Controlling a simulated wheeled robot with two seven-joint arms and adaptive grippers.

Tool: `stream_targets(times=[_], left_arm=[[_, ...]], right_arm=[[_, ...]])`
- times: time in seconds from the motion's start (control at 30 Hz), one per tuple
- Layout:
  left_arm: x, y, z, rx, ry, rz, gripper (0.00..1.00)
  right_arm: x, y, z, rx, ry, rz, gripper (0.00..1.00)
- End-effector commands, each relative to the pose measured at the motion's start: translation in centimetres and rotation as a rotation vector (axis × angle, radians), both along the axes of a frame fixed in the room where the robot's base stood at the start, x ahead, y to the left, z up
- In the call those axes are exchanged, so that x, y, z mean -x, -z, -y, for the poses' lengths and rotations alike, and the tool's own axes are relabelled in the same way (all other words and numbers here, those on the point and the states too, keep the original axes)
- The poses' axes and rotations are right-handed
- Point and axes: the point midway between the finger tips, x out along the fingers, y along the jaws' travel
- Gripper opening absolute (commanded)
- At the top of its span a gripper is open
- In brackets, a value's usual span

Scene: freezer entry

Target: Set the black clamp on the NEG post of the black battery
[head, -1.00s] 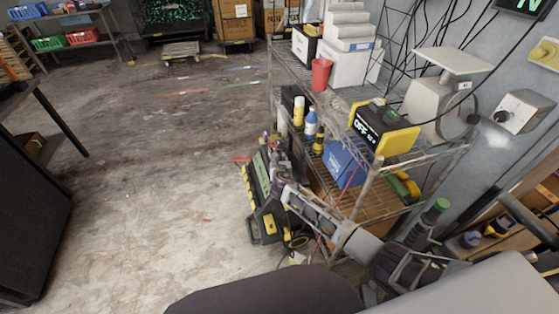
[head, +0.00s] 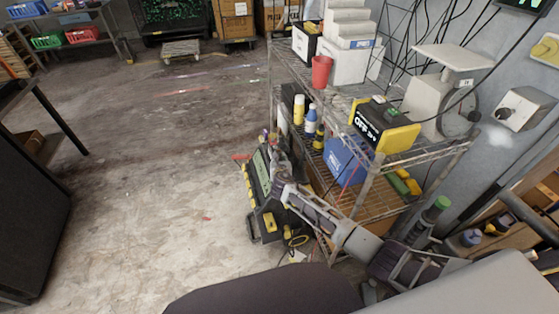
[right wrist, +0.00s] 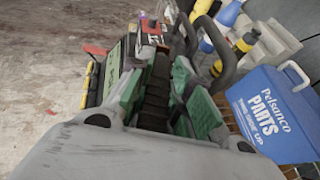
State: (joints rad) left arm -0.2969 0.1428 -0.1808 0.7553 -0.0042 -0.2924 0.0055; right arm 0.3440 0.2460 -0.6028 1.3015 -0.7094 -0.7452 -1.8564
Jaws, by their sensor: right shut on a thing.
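My right gripper (head: 273,158) is low beside the wire shelf, over a black, green and yellow unit (head: 262,192) on the floor. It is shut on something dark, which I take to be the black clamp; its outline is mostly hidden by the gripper. I cannot read a NEG mark or tell whether the clamp touches a post. My left gripper is out of view.
The wire shelf (head: 372,190) stands close on the right, with bottles (head: 311,120), a blue parts box (right wrist: 272,110), a yellow and black OFF unit (head: 372,128) and a red cup (head: 321,71). The concrete floor (head: 150,190) to the left is open.

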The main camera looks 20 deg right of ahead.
Motion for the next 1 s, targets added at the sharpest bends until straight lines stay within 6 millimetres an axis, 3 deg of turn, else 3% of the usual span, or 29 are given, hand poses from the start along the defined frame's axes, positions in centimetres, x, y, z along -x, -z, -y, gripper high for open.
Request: stream_targets(times=[0.37,0.4,0.57,1.0], left_arm=[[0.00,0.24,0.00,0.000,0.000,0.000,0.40],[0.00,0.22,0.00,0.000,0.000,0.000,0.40],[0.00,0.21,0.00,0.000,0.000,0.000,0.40],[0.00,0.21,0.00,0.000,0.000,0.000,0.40]], right_arm=[[-0.04,0.45,-0.02,0.000,0.000,0.002,0.00],[-0.04,0.42,-0.02,0.000,0.000,0.002,0.24],[-0.03,0.42,-0.02,0.000,0.000,0.001,0.45],[0.15,0.50,-0.03,0.000,0.000,-0.001,0.46]])
